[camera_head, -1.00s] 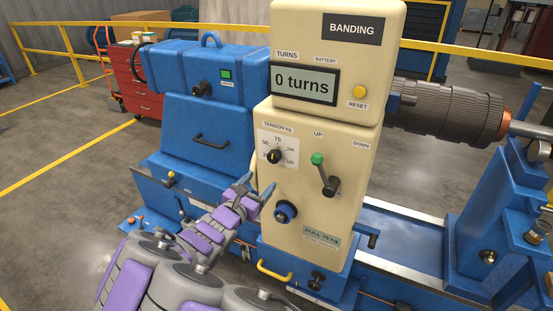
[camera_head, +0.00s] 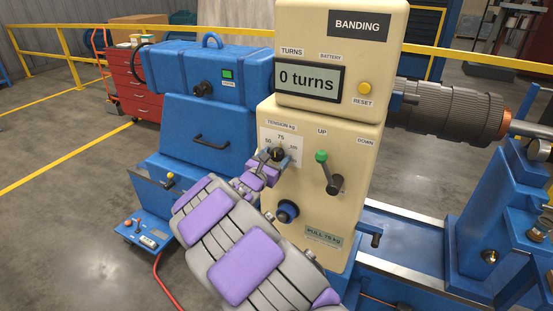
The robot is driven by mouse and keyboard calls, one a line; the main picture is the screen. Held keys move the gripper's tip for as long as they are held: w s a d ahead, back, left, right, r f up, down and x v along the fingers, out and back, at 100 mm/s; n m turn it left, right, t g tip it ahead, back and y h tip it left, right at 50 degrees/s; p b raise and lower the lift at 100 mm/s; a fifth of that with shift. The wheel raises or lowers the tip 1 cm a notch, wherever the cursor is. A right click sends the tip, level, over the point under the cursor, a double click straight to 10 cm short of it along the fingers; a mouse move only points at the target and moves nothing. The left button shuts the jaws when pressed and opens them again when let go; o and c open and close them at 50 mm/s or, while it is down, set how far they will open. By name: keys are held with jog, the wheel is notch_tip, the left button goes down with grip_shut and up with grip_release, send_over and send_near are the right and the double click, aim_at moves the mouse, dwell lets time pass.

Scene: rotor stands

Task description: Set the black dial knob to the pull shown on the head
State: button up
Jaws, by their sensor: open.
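The black dial knob (camera_head: 276,154) sits on the cream head (camera_head: 350,140), in the middle of a white scale marked TENSION kg, with 50, 75 and a higher mark showing. The fingers partly cover the knob and the lower scale, so I cannot read its pointer clearly. A label low on the head (camera_head: 323,236) reads PULL 75 kg. My gripper (camera_head: 274,157) is open at the dial, its fingertips on either side of the knob. I cannot tell whether they touch it.
A green-tipped lever (camera_head: 322,158) stands right of the dial, between UP and DOWN. A blue-black knob (camera_head: 287,211) is below the dial, close to my arm. The display (camera_head: 308,78) reads 0 turns. A blue cabinet (camera_head: 205,135) stands to the left.

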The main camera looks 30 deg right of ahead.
jog(key=shift+a+r, duration=0.15)
jog(key=shift+a, duration=0.4)
jog(key=shift+d, duration=0.95)
jog(key=shift+c, duration=1.2)
jog(key=shift+s+d, duration=0.1)
jog(key=shift+c, duration=0.9)
jog(key=shift+a, duration=0.2)
jog(key=shift+c, duration=1.4)
jog(key=c, duration=0.3)
jog(key=shift+p, duration=0.3)
jog(key=n+p, duration=0.1)
jog(key=p, duration=0.1)
jog(key=shift+p, duration=0.35)
jog(key=shift+f+n+p, duration=0.3)
jog(key=shift+n+p, duration=0.1)
jog(key=shift+p, duration=0.05)
